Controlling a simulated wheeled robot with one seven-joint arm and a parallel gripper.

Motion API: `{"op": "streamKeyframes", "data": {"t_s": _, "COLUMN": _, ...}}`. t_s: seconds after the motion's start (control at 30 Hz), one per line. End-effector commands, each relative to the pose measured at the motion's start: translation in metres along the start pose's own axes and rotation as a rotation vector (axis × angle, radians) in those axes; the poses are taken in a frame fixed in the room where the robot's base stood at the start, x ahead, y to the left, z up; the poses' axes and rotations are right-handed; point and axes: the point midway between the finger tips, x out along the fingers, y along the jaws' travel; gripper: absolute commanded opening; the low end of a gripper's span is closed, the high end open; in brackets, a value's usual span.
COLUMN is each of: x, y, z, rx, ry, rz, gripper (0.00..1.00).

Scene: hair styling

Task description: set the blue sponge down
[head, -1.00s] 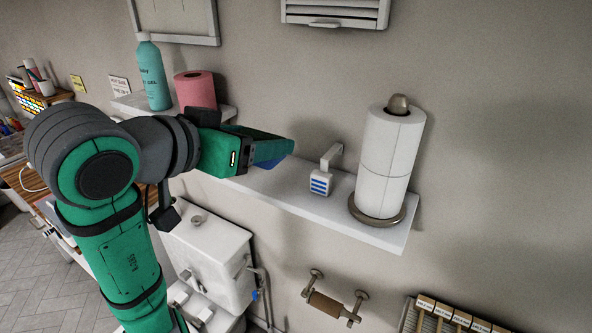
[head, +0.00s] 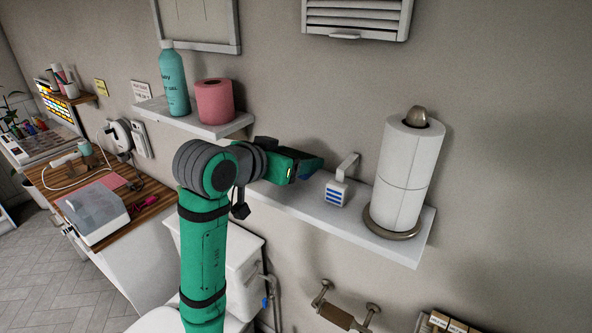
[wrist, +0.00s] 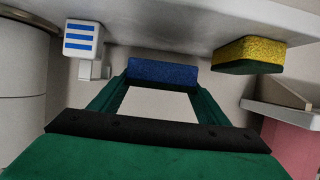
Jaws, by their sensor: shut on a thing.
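The blue sponge (wrist: 160,72) is between the fingertips of my gripper (wrist: 158,82) in the wrist view, where the scene appears upside down. My gripper is shut on it. In the head view my gripper (head: 310,167) is over the white wall shelf (head: 300,203), left of the white block with blue stripes. The sponge is mostly hidden there by the fingers. In the wrist view the sponge is close to the shelf surface (wrist: 200,25); I cannot tell whether it touches.
A yellow and green sponge (wrist: 250,52) lies on the shelf. The white striped block (head: 337,192) and a paper roll on a holder (head: 408,175) stand on the right. A pink roll (head: 214,102) and teal bottle (head: 173,80) stand on a shelf at left.

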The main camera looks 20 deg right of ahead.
Motion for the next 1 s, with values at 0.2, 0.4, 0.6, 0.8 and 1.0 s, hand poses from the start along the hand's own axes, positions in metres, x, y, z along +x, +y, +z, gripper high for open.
{"op": "streamKeyframes", "data": {"t_s": 0.2, "x": 0.015, "y": -0.002, "z": 0.025, "rx": -0.003, "ry": -0.002, "rz": 0.001, "gripper": 0.49}}
{"op": "streamKeyframes", "data": {"t_s": 0.4, "x": 0.019, "y": -0.001, "z": 0.032, "rx": 0.000, "ry": 0.001, "rz": 0.000, "gripper": 0.49}}
{"op": "streamKeyframes", "data": {"t_s": 0.6, "x": 0.019, "y": -0.001, "z": 0.033, "rx": 0.000, "ry": 0.000, "rz": 0.000, "gripper": 0.49}}
{"op": "streamKeyframes", "data": {"t_s": 0.8, "x": 0.020, "y": -0.001, "z": 0.035, "rx": 0.000, "ry": 0.000, "rz": 0.000, "gripper": 0.88}}
{"op": "streamKeyframes", "data": {"t_s": 1.0, "x": 0.019, "y": -0.001, "z": 0.034, "rx": 0.000, "ry": 0.000, "rz": 0.000, "gripper": 0.88}}
